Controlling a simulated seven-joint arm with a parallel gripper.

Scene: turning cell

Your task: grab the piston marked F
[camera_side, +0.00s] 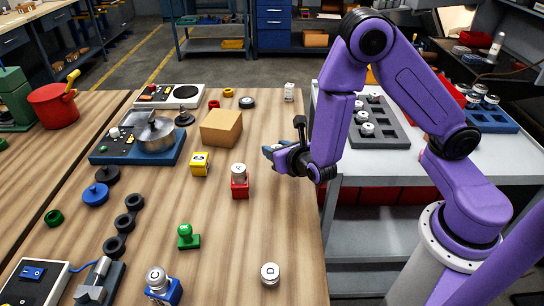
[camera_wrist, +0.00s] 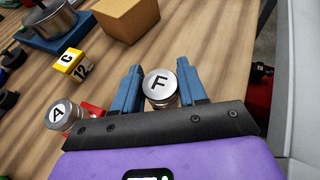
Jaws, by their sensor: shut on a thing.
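The piston marked F (camera_wrist: 160,86) is a silver cylinder with a black F on its top. In the wrist view it sits between the two blue fingers of my gripper (camera_wrist: 163,88), which is shut on it. In the side view my gripper (camera_side: 272,152) is low over the right part of the wooden table, and the piston is hidden there by the fingers. I cannot tell whether the piston touches the table.
Piston A (camera_side: 238,171) in a red block stands just left of my gripper. A yellow block (camera_side: 199,164) and a cardboard box (camera_side: 221,127) are beyond it. Piston D (camera_side: 270,273) stands at the front. The tabletop between my gripper and D is clear.

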